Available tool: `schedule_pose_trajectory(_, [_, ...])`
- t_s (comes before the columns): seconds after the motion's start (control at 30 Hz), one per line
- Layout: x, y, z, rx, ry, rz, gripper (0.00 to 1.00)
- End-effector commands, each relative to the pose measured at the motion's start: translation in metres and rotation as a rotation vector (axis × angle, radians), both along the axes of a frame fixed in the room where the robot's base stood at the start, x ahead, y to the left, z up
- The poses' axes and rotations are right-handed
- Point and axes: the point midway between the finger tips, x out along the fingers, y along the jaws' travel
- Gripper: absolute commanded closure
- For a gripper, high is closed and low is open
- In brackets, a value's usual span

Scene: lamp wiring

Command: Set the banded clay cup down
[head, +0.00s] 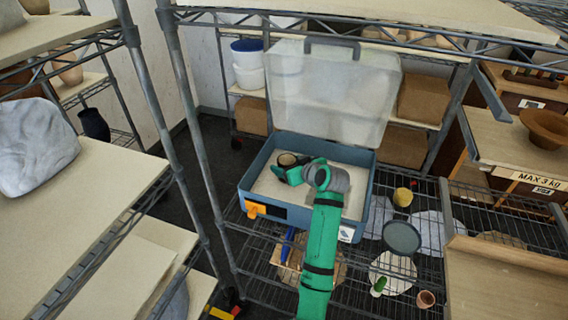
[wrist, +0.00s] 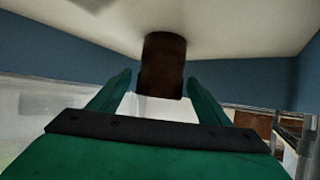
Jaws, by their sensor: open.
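The banded clay cup (head: 287,159), dark brown with a lighter band, is inside the blue box (head: 358,207) with the raised clear lid. It appears upright on the pale floor of the box, near the left part. My gripper (head: 291,172) reaches into the box from the front, with its green fingers at the cup. In the wrist view the cup (wrist: 163,62) shows dark between the two spread fingertips of my gripper (wrist: 158,80), and a gap shows at the fingers. The gripper is open. The cup's lower side is partly hidden by the fingers in the head view.
The clear lid (head: 330,95) stands raised behind the box. An orange latch (head: 256,209) is on its front. The box rests on a wire shelf (head: 425,305) with a grey-green dish (head: 402,237) and small pots. A rack post (head: 195,130) stands to the left.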

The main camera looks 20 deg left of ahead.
Motion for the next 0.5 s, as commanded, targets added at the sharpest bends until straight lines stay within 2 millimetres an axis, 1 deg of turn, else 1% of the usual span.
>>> schedule_pose_trajectory(0.03, [-0.006,-0.008,0.006,0.0,-0.003,-0.002,0.29])
schedule_pose_trajectory(0.2, [-0.025,-0.028,0.021,0.001,-0.002,-0.002,0.29])
schedule_pose_trajectory(0.33, [-0.035,-0.038,0.029,0.0,-0.001,-0.001,0.29])
schedule_pose_trajectory(0.5, [-0.042,-0.045,0.033,0.0,0.0,0.0,0.29])
